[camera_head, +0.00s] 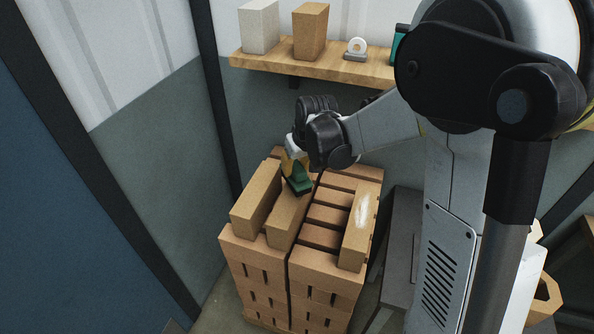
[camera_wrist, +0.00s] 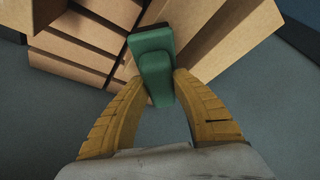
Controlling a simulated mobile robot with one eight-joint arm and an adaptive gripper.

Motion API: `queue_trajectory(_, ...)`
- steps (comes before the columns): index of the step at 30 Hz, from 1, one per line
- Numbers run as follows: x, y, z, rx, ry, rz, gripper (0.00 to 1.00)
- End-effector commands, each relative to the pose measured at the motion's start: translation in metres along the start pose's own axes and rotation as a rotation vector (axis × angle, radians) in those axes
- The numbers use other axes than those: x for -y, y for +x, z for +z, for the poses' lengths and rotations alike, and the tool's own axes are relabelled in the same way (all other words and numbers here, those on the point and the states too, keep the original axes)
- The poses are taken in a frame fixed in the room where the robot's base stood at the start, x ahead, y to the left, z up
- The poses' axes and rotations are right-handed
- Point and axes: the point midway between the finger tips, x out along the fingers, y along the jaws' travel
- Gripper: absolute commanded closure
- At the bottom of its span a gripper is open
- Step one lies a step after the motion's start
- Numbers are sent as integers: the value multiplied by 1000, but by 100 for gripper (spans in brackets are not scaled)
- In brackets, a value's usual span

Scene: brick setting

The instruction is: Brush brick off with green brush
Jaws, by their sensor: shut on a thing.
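A green brush (camera_head: 299,185) is held in my gripper (camera_head: 292,160) at the far end of the brick stack. In the wrist view the yellow fingers of my gripper (camera_wrist: 160,92) close on both sides of the green brush (camera_wrist: 152,62). The brush is at the far part of a long tan brick (camera_head: 287,219) on top of the stack; whether it touches cannot be told. Another tan brick (camera_head: 359,229) at the right of the stack has a whitish patch on its top. A third tan brick (camera_head: 255,199) lies at the left.
The brick stack (camera_head: 322,290) stands on the floor near the wall. A wooden shelf (camera_head: 317,65) above holds a white block (camera_head: 259,27), a brown block (camera_head: 310,31) and a small round object (camera_head: 356,48). A grey bench (camera_head: 401,250) stands right of the stack.

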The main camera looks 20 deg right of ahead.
Motion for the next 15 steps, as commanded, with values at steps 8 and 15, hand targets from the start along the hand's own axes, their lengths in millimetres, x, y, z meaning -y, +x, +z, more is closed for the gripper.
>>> queue_trajectory(8, 2, -32, -17, 0, 0, 0, 100)
queue_trajectory(15, 3, -50, -28, 0, 1, 0, 100)
